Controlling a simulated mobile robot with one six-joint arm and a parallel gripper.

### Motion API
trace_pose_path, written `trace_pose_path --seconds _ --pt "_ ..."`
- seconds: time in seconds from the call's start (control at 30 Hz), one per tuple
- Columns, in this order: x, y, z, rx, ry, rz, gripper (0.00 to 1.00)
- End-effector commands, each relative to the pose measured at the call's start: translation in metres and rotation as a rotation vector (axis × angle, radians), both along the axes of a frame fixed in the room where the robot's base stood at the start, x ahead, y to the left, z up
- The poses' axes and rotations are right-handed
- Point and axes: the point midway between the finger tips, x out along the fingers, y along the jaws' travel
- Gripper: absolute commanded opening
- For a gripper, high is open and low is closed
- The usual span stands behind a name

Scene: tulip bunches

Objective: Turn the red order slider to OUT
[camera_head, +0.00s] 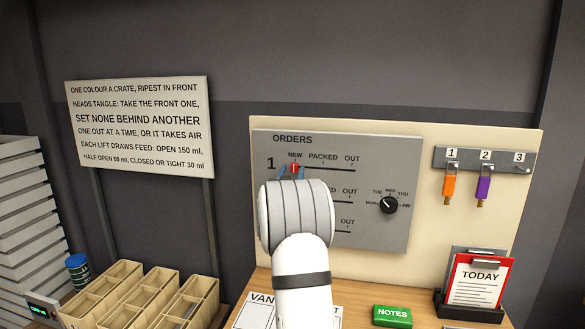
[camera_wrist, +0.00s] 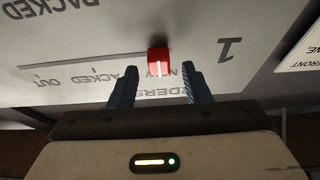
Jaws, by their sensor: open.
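The red slider (camera_head: 294,168) sits at the left end of the top track, row 1, under the word NEW on the grey ORDERS panel (camera_head: 385,147). The track runs right past PACKED to OUT. My gripper (camera_head: 291,171) is at the panel with its blue fingers on both sides of the slider.
A black day dial (camera_head: 389,205) is right of the tracks. A red TODAY clipboard (camera_head: 478,281) and green NOTES block (camera_head: 392,316) are below. Wooden crates (camera_head: 103,287) stand at left.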

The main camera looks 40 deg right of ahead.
Motion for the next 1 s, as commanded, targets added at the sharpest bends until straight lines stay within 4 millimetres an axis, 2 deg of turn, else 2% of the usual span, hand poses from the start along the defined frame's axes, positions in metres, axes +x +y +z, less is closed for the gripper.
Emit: trace_pose_path --seconds 0.13,0.4,0.9,1.0 --pt "0.0058 -0.0070 0.0038 0.001 0.001 0.001 0.44" --pt "0.0067 -0.0071 0.0035 0.000 0.001 0.002 0.43" --pt "0.0071 -0.0062 0.0036 0.001 0.001 0.003 0.02" --pt "0.0072 -0.0060 0.0036 0.001 0.001 0.003 0.00"
